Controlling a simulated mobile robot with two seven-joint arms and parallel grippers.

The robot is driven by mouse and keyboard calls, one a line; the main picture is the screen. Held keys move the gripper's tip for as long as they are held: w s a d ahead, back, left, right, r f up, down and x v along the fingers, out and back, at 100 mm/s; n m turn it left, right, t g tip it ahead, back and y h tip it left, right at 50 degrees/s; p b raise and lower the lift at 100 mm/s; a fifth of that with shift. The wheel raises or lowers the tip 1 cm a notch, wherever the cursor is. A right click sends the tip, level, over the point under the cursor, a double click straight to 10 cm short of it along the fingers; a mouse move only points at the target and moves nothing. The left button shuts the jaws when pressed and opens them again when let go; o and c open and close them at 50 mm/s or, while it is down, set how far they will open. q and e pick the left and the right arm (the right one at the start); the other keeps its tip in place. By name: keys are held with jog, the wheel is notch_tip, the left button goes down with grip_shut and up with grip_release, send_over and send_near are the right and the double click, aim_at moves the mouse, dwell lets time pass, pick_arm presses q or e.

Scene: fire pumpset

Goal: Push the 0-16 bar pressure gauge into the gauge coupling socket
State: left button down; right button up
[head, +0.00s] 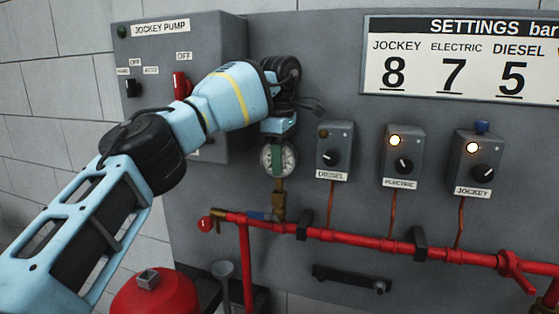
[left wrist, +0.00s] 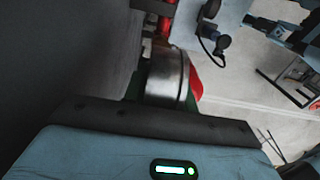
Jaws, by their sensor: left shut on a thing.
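The pressure gauge (head: 279,158), with a round white and green dial, is upright below my left wrist in the head view. My left gripper (head: 279,136) is shut on the gauge from above and behind. In the left wrist view the gauge (left wrist: 166,76) shows as a silver metal case. The brass gauge coupling socket (head: 279,205) stands on the red pipe directly under the gauge. The gauge's lower end and the brass fitting line up and look to meet; I cannot tell how deep the stem sits. My right gripper is not in view.
A blue valve lever (head: 259,215) is beside the socket's foot. The red pipe (head: 345,235) runs right below the DIESEL, ELECTRIC and JOCKEY switch boxes (head: 334,150). The JOCKEY PUMP cabinet (head: 150,60) is behind my left arm. A red vessel (head: 155,295) stands at lower left.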

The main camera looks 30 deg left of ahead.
pick_arm(q)
jog(key=shift+f, duration=0.45)
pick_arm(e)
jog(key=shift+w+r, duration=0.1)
pick_arm(q)
jog(key=c, duration=1)
grip_release()
jog(key=shift+f, duration=0.15)
jog(key=shift+c, duration=0.2)
jog(key=shift+w+r, duration=0.1)
jog(key=shift+r, duration=0.15)
notch_tip(320, 180, up, 4)
jog(key=shift+f+b, duration=0.1)
jog(key=shift+b, duration=0.6)
notch_tip(320, 180, up, 2)
jog(key=shift+d+r, duration=0.1)
jog(key=shift+r, duration=0.8)
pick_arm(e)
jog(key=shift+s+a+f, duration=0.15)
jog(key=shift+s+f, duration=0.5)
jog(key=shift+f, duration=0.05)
